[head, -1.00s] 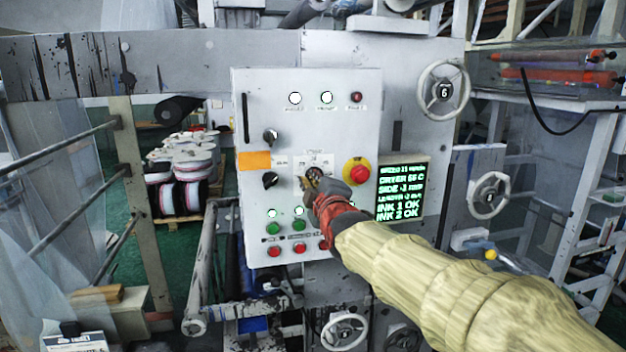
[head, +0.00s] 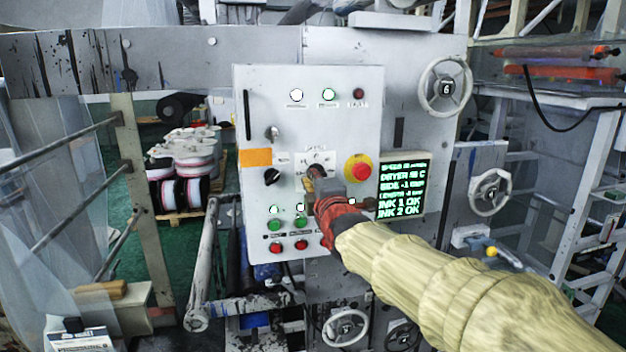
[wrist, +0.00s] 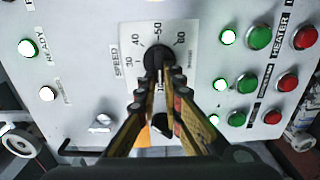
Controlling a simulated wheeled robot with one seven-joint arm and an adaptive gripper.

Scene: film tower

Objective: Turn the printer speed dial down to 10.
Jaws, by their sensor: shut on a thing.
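The printer speed dial (wrist: 158,58) is a dark round knob on a white scale plate (wrist: 185,45) marked SPEED, with 30, 40, 50 and 60 readable. In the head view the scale plate (head: 318,160) is on the grey control panel (head: 350,110). My gripper (wrist: 157,75) is shut on the dial, one finger on each side. In the head view my gripper (head: 316,178) covers most of the dial. The dial's pointer and low numbers are hidden. The display (head: 402,187) has a SPEED line whose number is too blurred to read.
A red emergency button (head: 360,171) on a yellow base sits just right of the dial. A dark selector knob (head: 271,176) is to its left. Green buttons (head: 275,224) and red buttons (head: 277,246) lie below. A handwheel (head: 445,88) is at the upper right.

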